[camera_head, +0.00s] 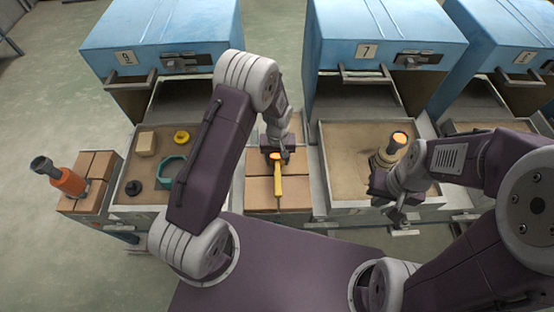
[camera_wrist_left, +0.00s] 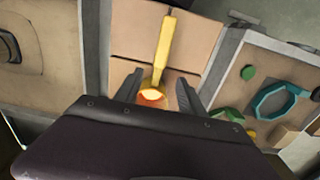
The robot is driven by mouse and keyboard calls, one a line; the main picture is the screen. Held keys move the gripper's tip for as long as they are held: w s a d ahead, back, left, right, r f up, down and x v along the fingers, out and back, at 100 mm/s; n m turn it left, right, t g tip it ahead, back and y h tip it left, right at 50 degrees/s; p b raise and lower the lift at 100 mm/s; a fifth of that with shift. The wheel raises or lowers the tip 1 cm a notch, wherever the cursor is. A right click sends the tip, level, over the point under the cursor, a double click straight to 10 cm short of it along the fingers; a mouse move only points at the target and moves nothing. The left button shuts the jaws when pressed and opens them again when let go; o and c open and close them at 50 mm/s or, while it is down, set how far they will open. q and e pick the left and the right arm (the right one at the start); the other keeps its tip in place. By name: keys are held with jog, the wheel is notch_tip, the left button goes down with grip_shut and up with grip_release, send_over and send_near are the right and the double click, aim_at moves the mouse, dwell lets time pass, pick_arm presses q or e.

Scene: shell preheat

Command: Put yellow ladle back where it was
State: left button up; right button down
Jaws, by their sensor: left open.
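The yellow ladle (camera_head: 277,175) lies on tan bricks between two trays, its handle pointing toward me and its bowl glowing orange. In the left wrist view the ladle (camera_wrist_left: 163,50) lies between the fingers, with its glowing bowl near the palm. My left gripper (camera_head: 275,152) is over the bowl end of the ladle; it shows open in the left wrist view (camera_wrist_left: 158,90), a finger on each side with gaps. My right gripper (camera_head: 388,197) is at the front of the right tray, near a grey shell-like piece (camera_head: 384,160) with a glowing top. Whether its fingers are open is unclear.
The left tray (camera_head: 150,198) holds a teal ring (camera_head: 172,170), a yellow ring (camera_head: 182,137), a tan block (camera_head: 147,143) and a dark knob (camera_head: 134,187). Blue furnaces (camera_head: 165,30) stand behind the trays.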

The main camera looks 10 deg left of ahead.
pick_arm(q)
jog(key=s+a+r+m, duration=0.1)
jog(key=s+a+r, duration=0.25)
jog(key=r, duration=0.55)
jog(key=s+a+r+m+t, duration=0.1)
jog(key=s+a+r+m, duration=0.1)
jog(key=s+r, duration=0.75)
notch_tip(320, 180, down, 6)
jog(key=s+b, duration=0.1)
jog(key=b, duration=0.2)
jog(key=shift+s+b, duration=0.25)
jog(key=shift+b, duration=0.15)
jog(key=shift+d, duration=0.1)
